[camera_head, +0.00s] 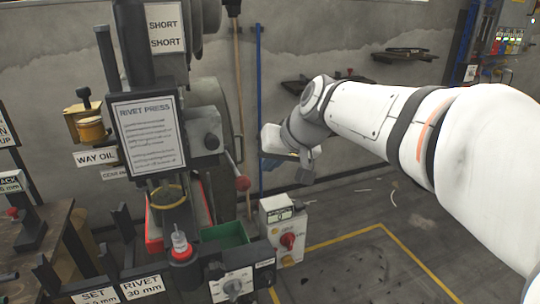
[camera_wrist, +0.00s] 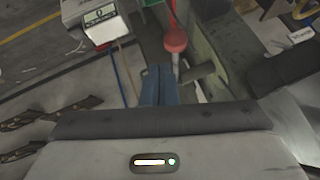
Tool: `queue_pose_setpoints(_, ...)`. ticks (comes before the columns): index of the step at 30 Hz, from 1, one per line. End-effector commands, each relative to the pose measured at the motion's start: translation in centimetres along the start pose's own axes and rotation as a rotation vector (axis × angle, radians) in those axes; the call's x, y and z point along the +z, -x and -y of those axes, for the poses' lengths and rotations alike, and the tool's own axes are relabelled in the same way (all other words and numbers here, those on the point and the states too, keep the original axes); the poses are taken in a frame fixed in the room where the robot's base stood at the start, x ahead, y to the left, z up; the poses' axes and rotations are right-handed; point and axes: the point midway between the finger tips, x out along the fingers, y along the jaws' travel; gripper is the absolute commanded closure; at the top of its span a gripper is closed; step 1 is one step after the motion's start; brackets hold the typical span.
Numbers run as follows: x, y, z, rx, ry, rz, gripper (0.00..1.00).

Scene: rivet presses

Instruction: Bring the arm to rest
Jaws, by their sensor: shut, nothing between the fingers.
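My arm reaches in from the right of the head view, white with dark bands, and bends down at its wrist. My gripper (camera_head: 305,177) hangs in the air to the right of the rivet press (camera_head: 150,120). In the wrist view its two blue-grey fingers (camera_wrist: 158,72) are together with nothing between them. The fingers appear beside a red ball-ended lever (camera_wrist: 175,40) in that view; I cannot tell the exact gap. The same lever's red ball (camera_head: 243,183) shows left of the gripper in the head view.
A control box (camera_head: 285,228) with a red knob stands below the gripper. Wall shelves (camera_head: 403,55) are behind the arm. The floor with a yellow line (camera_head: 345,237) is open at lower right.

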Motion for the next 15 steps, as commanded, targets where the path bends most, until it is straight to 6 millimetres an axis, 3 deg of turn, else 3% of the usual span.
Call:
queue_pose_setpoints(6, 0.0, 0.0, 0.0, 0.001, 0.000, 0.000, 1.00)
queue_pose_setpoints(9, 0.9, 0.9, -0.6, 0.024, -0.010, 0.019, 1.00)
queue_pose_setpoints(11, 2.3, 2.2, -1.5, 0.061, -0.022, 0.047, 1.00)
queue_pose_setpoints(15, 8.2, 5.9, -4.6, 0.191, -0.072, 0.153, 1.00)
